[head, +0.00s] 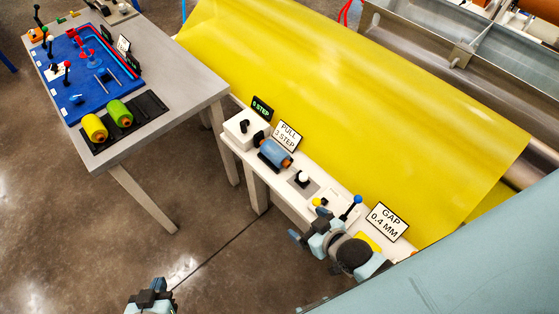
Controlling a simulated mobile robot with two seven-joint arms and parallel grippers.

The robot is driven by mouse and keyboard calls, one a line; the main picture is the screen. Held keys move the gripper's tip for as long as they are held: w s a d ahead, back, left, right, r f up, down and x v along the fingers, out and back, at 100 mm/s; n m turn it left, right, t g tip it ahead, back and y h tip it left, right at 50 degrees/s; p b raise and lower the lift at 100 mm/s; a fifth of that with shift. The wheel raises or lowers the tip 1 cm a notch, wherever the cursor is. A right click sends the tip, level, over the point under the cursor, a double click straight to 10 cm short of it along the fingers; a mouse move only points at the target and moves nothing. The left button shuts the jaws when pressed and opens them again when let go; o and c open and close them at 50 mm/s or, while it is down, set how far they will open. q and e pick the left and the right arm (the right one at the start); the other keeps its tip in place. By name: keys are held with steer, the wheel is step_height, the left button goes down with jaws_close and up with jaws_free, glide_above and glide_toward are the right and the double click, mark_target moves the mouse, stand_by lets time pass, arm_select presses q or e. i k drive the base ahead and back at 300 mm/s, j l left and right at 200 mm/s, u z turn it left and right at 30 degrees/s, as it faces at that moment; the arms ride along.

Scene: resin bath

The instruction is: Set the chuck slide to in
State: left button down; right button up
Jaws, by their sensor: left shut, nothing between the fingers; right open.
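No part is labelled as the chuck slide, so I cannot tell for certain which it is. On the narrow white bench (240,152), a blue roller (274,152) with an orange end sits on a black mount. Beside it are a small plate with a white knob (302,177) and a lever with a blue ball (357,200). My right gripper (311,227) is open at the bench's front edge, near the blue-ball lever, and its arm hides part of the bench. My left gripper (148,293) is shut and empty, low over the floor at the bottom of the view.
Signs read "PULL 3 STEP" (288,134) and "GAP 0.4 MM" (386,220); a display reads "0 STEP" (262,108). Yellow sheet (330,90) spans behind the bench. A grey table (180,90) at left holds a blue tray and yellow and green rolls. Floor (215,225) between is clear.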

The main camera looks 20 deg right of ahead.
mark_target(302, 178)
steer(key=z, duration=0.95)
